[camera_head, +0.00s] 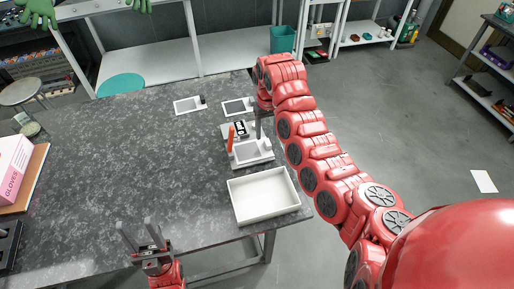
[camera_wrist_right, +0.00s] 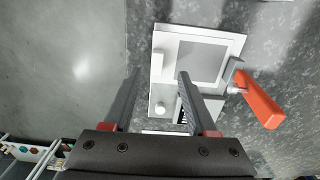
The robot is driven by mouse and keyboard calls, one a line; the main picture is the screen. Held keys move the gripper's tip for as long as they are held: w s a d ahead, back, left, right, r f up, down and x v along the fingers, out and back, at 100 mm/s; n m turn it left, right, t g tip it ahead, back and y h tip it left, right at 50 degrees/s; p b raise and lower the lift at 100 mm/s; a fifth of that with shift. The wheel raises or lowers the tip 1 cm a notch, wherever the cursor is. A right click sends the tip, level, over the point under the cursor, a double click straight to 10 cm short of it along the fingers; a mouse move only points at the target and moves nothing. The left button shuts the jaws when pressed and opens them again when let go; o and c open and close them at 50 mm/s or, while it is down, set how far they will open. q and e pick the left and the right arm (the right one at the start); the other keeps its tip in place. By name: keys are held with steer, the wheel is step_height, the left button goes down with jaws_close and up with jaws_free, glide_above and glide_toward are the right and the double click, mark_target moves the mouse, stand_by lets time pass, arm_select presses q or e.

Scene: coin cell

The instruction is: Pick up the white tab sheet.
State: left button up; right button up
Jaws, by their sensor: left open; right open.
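I cannot tell for certain which item is the white tab sheet. Two flat white-rimmed pieces with grey middles lie at the table's back, a left one (camera_head: 180,108) and a right one (camera_head: 228,108), each with a dark part at its right. My right gripper (camera_head: 258,125) is open above the back right of a white fixture (camera_head: 262,158) with an orange-red lever (camera_head: 231,134). In the right wrist view its empty fingers (camera_wrist_right: 159,75) stand over the left edge of the fixture (camera_wrist_right: 235,42). My left gripper (camera_head: 139,232) is open and empty near the table's front.
An empty-looking white tray (camera_head: 264,196) stands in front of the fixture, near the table's right edge. A pink glove box (camera_head: 12,168) is at the far left. The middle of the dark table (camera_head: 130,150) is clear. A white sheet (camera_head: 484,181) lies on the floor.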

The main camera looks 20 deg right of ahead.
mark_target(268, 142)
steer(key=f+p, duration=0.2)
steer(key=f, duration=0.1)
steer(key=f+p, duration=0.1)
steer(key=shift+d+f, duration=0.25)
steer(key=shift+f, duration=0.3)
jaws_close()
